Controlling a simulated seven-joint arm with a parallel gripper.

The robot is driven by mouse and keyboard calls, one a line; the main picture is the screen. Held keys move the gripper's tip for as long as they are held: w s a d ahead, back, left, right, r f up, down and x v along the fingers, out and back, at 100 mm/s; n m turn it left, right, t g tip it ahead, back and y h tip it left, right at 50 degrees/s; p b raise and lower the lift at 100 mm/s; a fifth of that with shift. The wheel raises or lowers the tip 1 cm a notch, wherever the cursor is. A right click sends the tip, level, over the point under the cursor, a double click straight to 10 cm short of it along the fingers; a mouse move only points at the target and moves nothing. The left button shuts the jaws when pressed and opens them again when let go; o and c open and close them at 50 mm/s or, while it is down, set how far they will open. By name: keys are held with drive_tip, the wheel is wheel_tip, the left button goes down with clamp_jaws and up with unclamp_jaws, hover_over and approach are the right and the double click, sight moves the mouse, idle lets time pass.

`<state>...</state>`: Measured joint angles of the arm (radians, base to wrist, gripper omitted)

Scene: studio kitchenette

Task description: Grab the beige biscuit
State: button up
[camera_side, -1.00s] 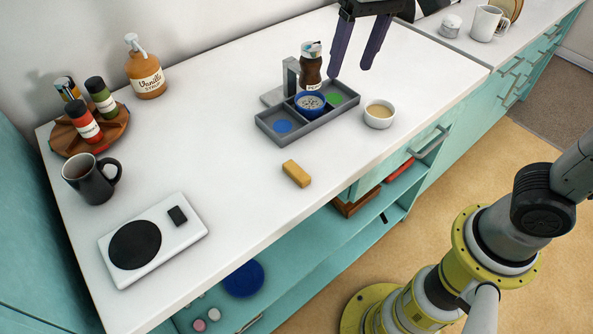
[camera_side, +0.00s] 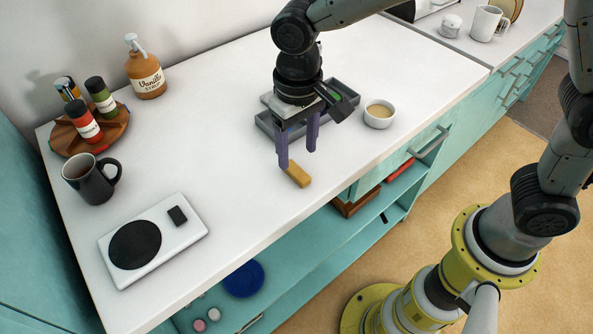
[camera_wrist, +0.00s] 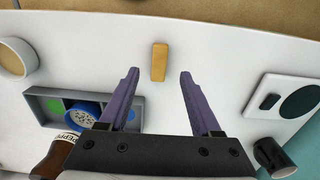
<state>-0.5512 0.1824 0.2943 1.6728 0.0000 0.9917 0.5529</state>
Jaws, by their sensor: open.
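The beige biscuit (camera_side: 298,174) is a small tan block lying on the white counter, near its front edge. In the wrist view the biscuit (camera_wrist: 159,62) lies ahead of my fingertips, roughly centred between them. My gripper (camera_side: 297,158) is open and empty, with its two purple fingers pointing down above the counter at the biscuit's far side.
A grey divided tray (camera_wrist: 40,94) with a blue bowl (camera_wrist: 84,113) stands close behind my gripper. A white cup (camera_side: 380,113) is to the right. A white scale-like plate (camera_side: 190,228) with a black disc, and a dark mug (camera_side: 88,180), are left. The counter between is clear.

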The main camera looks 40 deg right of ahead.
sight(297, 170)
drive_tip(key=shift+w+f, duration=0.2)
drive_tip(key=shift+f, duration=2.5)
clamp_jaws()
